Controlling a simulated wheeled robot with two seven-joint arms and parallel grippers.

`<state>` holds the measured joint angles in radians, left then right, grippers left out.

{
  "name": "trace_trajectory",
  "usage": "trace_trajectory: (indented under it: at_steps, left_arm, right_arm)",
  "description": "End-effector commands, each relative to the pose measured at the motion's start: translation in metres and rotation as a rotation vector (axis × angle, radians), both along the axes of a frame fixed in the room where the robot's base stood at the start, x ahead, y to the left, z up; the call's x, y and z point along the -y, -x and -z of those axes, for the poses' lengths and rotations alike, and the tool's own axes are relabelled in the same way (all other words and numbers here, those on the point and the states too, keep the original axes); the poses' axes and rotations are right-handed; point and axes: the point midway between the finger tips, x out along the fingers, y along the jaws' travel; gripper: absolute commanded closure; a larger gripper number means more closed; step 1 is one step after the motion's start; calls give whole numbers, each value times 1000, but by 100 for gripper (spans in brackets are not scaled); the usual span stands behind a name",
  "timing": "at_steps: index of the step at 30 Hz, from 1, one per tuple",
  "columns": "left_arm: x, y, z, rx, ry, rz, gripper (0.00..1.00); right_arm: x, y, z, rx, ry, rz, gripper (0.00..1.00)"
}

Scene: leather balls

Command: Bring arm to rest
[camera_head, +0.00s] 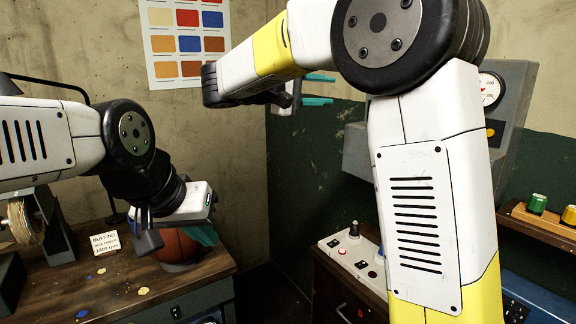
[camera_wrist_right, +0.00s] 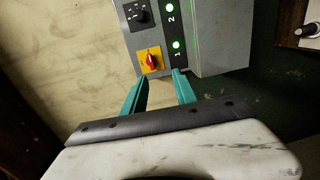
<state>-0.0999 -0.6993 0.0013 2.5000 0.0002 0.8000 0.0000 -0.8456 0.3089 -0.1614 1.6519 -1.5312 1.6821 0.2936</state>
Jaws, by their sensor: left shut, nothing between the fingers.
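My left arm (camera_head: 150,170) comes in from the left, and its gripper (camera_head: 204,235) hangs over the workbench beside a brown ball (camera_head: 172,246). The left gripper's teal fingers are partly hidden by the wrist; they are shut and empty. It overlaps the ball in the picture, and I cannot tell whether they touch. My right arm (camera_head: 420,160) rises on the right and bends left across the top. Its gripper (camera_head: 318,89) shows two teal fingers apart. In the right wrist view the gripper (camera_wrist_right: 160,76) is open and empty, in front of a grey control box (camera_wrist_right: 150,30).
A control panel (camera_head: 352,250) and a grey machine with a gauge (camera_head: 491,89) stand right. A red knob (camera_wrist_right: 151,61) faces the right gripper.

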Motion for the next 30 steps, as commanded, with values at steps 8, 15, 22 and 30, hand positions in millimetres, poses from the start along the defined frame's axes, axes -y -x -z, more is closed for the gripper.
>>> trace_trajectory:
  at_steps: [8,15,22,30]
  left_arm:
    - [0,0,0,1,1,-1,100]
    - [0,0,0,1,1,-1,100]
    - [0,0,0,1,1,-1,100]
    - [0,0,0,1,1,-1,100]
  right_arm:
    - [45,15,33,-121,-141,16,65]
    - [96,55,88,-269,-398,30,65]
    - [123,143,164,-373,-863,25,65]
    - [84,233,212,-224,-1441,-10,65]
